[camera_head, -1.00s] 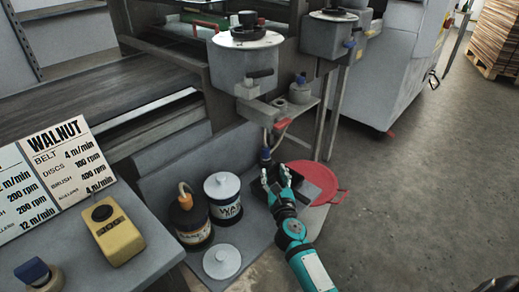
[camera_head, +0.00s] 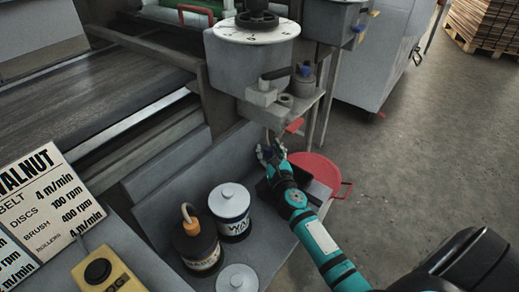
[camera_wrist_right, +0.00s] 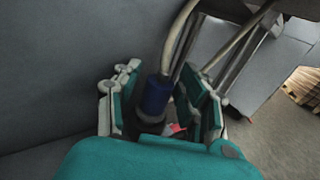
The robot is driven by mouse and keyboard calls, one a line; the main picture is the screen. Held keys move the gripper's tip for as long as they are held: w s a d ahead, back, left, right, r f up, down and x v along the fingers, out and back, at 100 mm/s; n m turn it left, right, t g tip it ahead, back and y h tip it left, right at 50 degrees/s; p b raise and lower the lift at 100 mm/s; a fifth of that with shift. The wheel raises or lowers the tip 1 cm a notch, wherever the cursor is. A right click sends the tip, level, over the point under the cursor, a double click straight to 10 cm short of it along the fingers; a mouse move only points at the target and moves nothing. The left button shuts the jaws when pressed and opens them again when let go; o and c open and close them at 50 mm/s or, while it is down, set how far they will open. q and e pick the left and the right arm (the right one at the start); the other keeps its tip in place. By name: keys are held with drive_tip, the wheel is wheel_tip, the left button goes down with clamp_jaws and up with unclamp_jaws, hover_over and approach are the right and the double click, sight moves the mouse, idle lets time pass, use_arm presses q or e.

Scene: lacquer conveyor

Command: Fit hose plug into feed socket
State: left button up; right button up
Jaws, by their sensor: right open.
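The hose plug (camera_wrist_right: 157,97) is dark blue with a black lower end and hangs from a pale hose (camera_wrist_right: 180,32). In the right wrist view it stands between the two jaws of my right gripper (camera_wrist_right: 163,102), with a visible gap to the right jaw; contact on the left is unclear. The gripper is open. In the head view my right gripper (camera_head: 269,153) is below the hopper's bracket, and the plug is mostly hidden by it. A grey ring-shaped fitting (camera_head: 286,100) on the bracket may be the feed socket; I cannot tell. My left gripper is out of view.
A red round pan (camera_head: 318,170) and a black tray lie below. A white-lidded can (camera_head: 230,211) and a dark jar (camera_head: 197,247) stand front left.

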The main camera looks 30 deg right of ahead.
drive_tip(key=shift+s+d+r, duration=0.1)
drive_tip(key=shift+s+r, duration=0.05)
drive_tip(key=shift+s, duration=0.05)
drive_tip(key=shift+s+r, duration=0.1)
drive_tip(key=shift+s, duration=0.05)
drive_tip(key=shift+c, duration=0.9)
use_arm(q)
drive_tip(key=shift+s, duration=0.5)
use_arm(e)
clamp_jaws()
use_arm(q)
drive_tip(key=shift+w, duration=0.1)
